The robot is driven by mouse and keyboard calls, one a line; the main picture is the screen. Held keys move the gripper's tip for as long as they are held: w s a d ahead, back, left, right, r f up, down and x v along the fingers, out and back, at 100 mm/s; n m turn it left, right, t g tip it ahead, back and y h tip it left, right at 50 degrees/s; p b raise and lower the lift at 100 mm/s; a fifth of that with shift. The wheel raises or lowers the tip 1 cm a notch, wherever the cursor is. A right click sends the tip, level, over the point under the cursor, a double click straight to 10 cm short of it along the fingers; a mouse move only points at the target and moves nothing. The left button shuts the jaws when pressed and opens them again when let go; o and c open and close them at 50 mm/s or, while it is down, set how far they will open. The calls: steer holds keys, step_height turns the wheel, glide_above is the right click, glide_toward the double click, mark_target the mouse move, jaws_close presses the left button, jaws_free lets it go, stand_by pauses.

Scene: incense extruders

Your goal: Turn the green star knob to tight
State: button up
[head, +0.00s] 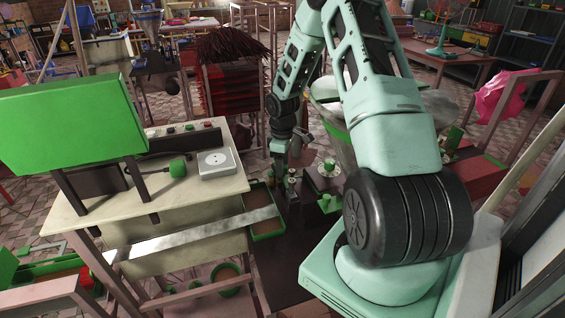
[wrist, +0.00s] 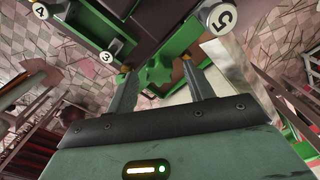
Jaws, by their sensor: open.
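The green star knob (wrist: 158,74) is in the wrist view, in front of a dark machine body with green trim (wrist: 160,28). My gripper (wrist: 156,72) is open, with one grey finger on each side of the knob. The knob appears between the fingertips; I cannot tell whether either finger touches it. No tight marking can be made out. In the head view my gripper (head: 290,188) points down at small green and metal parts beside the dark machine, and the arm hides much of this area.
White discs numbered 3 (wrist: 106,57), 4 (wrist: 40,11) and 5 (wrist: 221,18) stand around the knob. A cream bench (head: 170,195) with a green panel (head: 70,125) is on the left. A green-edged tray (head: 268,234) sits close to my gripper.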

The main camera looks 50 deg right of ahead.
steer(key=shift+c, duration=0.3)
steer(key=c, duration=0.9)
